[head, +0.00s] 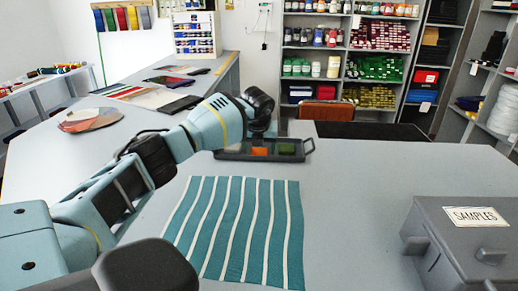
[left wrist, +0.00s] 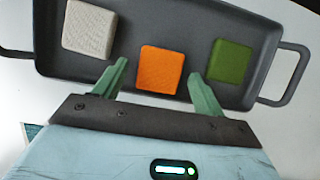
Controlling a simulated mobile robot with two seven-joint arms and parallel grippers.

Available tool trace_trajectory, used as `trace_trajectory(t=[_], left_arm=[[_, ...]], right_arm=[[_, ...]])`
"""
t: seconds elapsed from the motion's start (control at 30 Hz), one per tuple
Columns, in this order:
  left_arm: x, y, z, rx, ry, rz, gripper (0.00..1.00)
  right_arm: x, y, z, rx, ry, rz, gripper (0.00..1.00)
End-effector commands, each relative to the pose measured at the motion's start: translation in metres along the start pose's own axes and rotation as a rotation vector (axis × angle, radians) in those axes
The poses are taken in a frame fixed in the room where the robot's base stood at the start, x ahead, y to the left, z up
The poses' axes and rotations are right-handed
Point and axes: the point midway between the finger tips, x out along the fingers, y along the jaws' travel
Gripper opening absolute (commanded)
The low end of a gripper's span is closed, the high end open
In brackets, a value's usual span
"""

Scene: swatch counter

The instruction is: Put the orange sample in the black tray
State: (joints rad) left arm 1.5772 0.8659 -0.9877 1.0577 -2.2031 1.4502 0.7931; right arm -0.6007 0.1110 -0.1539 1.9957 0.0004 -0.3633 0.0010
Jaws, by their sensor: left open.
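The orange sample (head: 259,151) is a small square block lying inside the black tray (head: 232,155), a dark rectangular tray with end handles on the grey counter. In the left wrist view the orange sample (left wrist: 160,70) lies in the middle of the tray (left wrist: 180,25), between a whitish sample (left wrist: 88,28) and a green sample (left wrist: 230,61). My left gripper (left wrist: 158,76) is open, its two green fingers spread either side of the orange sample, with gaps showing. Its height above the sample is unclear. In the head view my left arm hides the fingers and part of the tray.
A teal and white striped cloth (head: 235,230) lies in front of the tray. A grey box labelled SAMPLES (head: 465,245) stands at the right front. The counter between them is clear. A round colour fan (head: 88,120) and flat swatches (head: 130,92) lie at the left back.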

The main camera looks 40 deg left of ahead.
Motion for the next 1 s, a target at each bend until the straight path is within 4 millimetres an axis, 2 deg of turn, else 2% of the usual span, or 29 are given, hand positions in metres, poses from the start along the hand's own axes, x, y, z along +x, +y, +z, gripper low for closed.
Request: trace_trajectory(t=[0.17,0.4,0.6,0.8,1.0], left_arm=[[-0.028,0.001,0.002,0.0,-0.005,-0.003,0.71],[-0.076,0.0,0.002,0.0,-0.004,-0.004,0.71],[-0.106,0.0,0.001,0.0,-0.003,-0.003,0.71],[-0.118,0.0,0.0,0.0,-0.001,-0.001,0.71],[-0.119,0.0,0.0,0.0,0.0,0.0,0.71]], right_arm=[[-0.002,0.0,-0.005,-0.001,0.008,0.001,0.36],[-0.005,0.0,-0.01,-0.002,0.015,0.002,0.36],[-0.006,0.0,-0.009,-0.002,0.013,0.002,0.36],[-0.006,0.001,-0.009,-0.002,0.014,0.002,0.36],[-0.006,0.001,-0.01,-0.002,0.014,0.003,0.36]])
